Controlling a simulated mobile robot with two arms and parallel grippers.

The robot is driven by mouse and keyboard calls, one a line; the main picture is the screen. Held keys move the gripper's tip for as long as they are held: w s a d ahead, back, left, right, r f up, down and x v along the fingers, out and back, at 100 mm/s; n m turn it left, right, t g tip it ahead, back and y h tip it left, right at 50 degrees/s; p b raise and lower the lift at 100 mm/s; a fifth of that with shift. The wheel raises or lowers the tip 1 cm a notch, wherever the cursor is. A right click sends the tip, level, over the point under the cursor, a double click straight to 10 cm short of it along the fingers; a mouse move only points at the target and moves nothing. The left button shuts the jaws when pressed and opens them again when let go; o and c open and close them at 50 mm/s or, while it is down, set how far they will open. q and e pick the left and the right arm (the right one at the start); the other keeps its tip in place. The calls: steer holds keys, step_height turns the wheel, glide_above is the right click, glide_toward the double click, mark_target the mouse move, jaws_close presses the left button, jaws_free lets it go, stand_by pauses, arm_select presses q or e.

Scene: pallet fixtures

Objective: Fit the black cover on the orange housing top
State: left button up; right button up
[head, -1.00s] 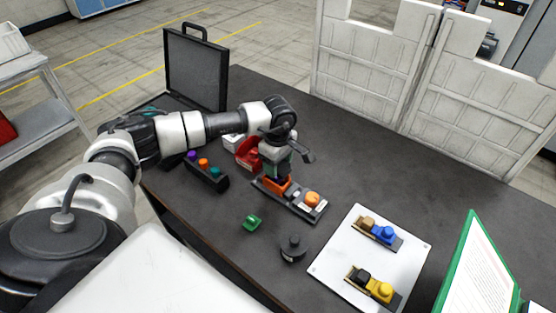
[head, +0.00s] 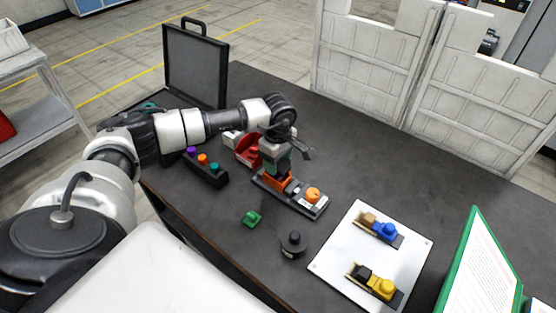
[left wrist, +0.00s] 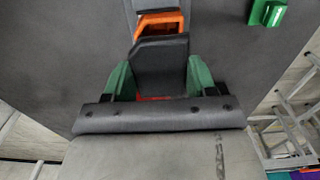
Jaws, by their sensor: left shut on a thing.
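My left gripper (head: 275,169) points down over the orange housing (head: 277,181) on the dark base strip (head: 299,204). Its green fingers (left wrist: 160,78) are shut on the black cover (left wrist: 160,58). In the left wrist view the orange housing (left wrist: 160,20) shows just beyond the cover's upper edge. In the head view the gripper hides most of the cover, and I cannot tell whether it touches the housing. An orange knob (head: 313,194) sits on the same strip to the right. My right gripper is not in view.
A green block (head: 251,218) and a round black part (head: 293,244) lie in front of the strip. A white board (head: 335,265) with blue and yellow assemblies is to the right. A black holder with coloured knobs (head: 206,172) and a red object (head: 246,151) stand to the left.

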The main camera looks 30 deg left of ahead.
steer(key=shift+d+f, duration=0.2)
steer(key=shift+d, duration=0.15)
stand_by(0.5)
